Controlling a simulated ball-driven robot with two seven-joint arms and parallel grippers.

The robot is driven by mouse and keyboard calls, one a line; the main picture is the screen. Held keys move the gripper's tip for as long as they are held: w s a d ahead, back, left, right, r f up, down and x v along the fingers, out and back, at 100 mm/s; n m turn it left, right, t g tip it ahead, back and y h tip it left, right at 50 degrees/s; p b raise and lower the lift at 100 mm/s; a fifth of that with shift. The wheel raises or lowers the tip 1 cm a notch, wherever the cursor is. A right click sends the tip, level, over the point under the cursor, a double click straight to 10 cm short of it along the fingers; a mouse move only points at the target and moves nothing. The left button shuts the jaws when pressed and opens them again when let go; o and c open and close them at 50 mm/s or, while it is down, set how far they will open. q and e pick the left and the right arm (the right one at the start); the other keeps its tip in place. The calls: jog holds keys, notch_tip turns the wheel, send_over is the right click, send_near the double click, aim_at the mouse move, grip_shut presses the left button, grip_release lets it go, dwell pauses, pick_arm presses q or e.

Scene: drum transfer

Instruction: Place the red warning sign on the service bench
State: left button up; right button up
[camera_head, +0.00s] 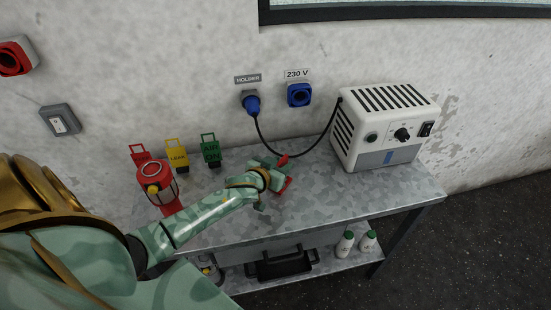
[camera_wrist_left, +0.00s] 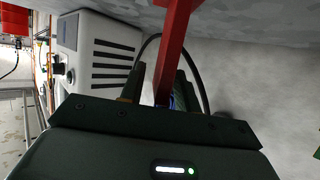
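My left gripper (camera_head: 272,179) reaches over the middle of the service bench (camera_head: 345,203). Its fingers, close together in the left wrist view (camera_wrist_left: 160,90), are shut on a red bar (camera_wrist_left: 173,50). Red parts (camera_head: 287,185) show at the gripper in the head view. I cannot tell whether this is the warning sign, or whether it touches the bench. At the bench's back left stand a red tag-like sign (camera_head: 140,155), a yellow one (camera_head: 177,154) and a green one (camera_head: 211,150). A red lantern (camera_head: 157,176) partly hides the red one. My right gripper is out of view.
A white power unit (camera_head: 386,128) stands at the back right; its cable (camera_head: 290,157) hangs to a blue plug (camera_head: 252,104) on the wall. The lower shelf holds white bottles (camera_head: 345,245) and a black tray (camera_head: 282,264). The bench's front right is clear.

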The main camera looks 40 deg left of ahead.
pick_arm(q)
jog(key=p+v, duration=0.3)
jog(key=v, duration=0.9)
